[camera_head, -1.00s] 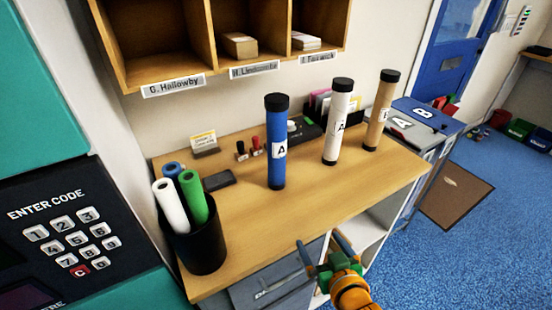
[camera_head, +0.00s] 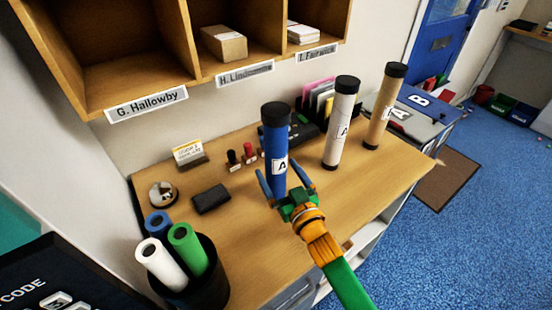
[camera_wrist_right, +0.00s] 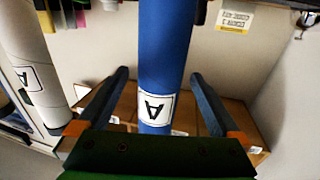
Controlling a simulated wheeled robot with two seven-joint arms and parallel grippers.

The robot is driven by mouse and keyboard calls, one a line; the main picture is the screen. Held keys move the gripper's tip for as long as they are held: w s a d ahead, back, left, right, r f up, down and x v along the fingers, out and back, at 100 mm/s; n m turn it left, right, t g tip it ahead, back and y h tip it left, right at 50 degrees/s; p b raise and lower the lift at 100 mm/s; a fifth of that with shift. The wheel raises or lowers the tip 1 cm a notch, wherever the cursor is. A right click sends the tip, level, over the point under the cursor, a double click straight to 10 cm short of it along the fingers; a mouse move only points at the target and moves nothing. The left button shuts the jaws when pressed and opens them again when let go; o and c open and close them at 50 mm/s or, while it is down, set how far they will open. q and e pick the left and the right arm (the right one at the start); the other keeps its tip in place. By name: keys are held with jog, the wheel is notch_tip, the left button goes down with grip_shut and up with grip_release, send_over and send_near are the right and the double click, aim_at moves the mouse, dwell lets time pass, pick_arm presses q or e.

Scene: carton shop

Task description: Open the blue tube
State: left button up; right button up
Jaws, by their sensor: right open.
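The blue tube (camera_head: 275,140) stands upright on the wooden desk, with a black cap (camera_head: 276,115) on top and a white label marked A. My right gripper (camera_head: 284,186) is open at the tube's lower half, with one finger on each side. In the right wrist view the blue tube (camera_wrist_right: 164,60) runs between the two spread fingers (camera_wrist_right: 160,100), and gaps show on both sides. The tube's bottom end is hidden behind my gripper in the head view. My left gripper is not in view.
A white tube (camera_head: 341,125) and a brown tube (camera_head: 384,108) stand to the right. A black bin (camera_head: 207,292) with rolls is at front left. A dark case (camera_head: 211,198) lies left of the tube. Wooden cubbyholes (camera_head: 190,60) hang above the desk.

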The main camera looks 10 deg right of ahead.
jog(key=shift+w+a+f, duration=0.15)
jog(key=shift+w+f, duration=0.05)
jog(key=shift+w, duration=0.4)
jog(key=shift+w+a+f, duration=0.1)
jog(key=shift+w+f, duration=0.05)
jog(key=shift+w, duration=0.45)
jog(key=shift+s+r, duration=0.2)
jog(key=shift+s, duration=0.1)
jog(key=c, duration=0.8)
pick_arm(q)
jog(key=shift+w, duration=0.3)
pick_arm(e)
jog(key=shift+w, duration=0.1)
jog(key=c, duration=0.7)
